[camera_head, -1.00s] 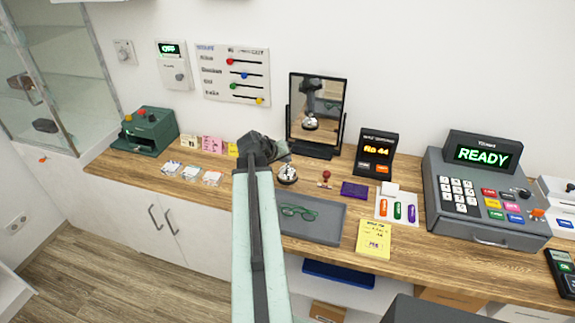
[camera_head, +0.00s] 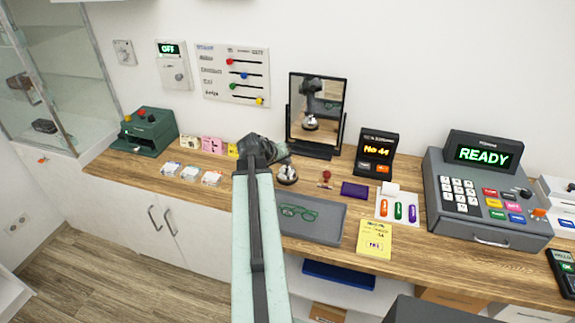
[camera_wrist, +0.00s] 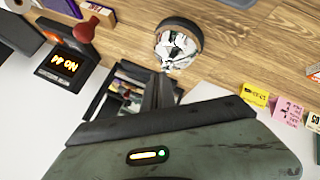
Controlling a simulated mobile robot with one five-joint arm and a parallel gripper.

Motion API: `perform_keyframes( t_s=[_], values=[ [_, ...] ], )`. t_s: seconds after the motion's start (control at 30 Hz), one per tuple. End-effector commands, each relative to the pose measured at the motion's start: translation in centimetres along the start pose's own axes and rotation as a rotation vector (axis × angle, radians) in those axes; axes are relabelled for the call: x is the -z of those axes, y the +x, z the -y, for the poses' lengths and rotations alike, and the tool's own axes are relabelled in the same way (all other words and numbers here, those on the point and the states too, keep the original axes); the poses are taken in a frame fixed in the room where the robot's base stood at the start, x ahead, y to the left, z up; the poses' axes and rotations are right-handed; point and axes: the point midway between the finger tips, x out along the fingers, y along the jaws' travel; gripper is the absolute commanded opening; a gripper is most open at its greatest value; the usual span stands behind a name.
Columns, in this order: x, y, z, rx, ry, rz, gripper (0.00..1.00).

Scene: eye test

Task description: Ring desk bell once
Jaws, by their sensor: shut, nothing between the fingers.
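The desk bell (camera_head: 288,176) is a silver dome on a dark base, standing on the wooden counter behind the grey tray. In the wrist view the bell (camera_wrist: 179,46) shows its shiny dome just beyond my fingertips. My gripper (camera_wrist: 161,77) is shut and empty, with its fingertips close to the dome's edge in that picture. In the head view my gripper (camera_head: 284,158) is just above and behind the bell, partly hidden by my arm. I cannot tell whether the fingertips touch the bell.
A black-framed mirror (camera_head: 290,110) stands behind the bell and reflects it. The grey tray (camera_head: 325,233) with green glasses lies in front. A red-handled stamp (camera_head: 326,177), a number display (camera_head: 376,153) and a cash register (camera_head: 433,190) stand to the right. Cards (camera_head: 190,172) lie left.

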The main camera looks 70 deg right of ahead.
Motion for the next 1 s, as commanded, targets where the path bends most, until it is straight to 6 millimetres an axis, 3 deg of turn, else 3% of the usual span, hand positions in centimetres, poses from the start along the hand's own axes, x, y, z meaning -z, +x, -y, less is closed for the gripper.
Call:
perform_keyframes(
  t_s=[0.77,1.0],
  values=[
    [1.0,-1.4,-0.9,0.000,0.000,0.000,0.00],
    [2.2,-3.0,-2.1,0.000,0.000,0.000,0.00]
  ],
)
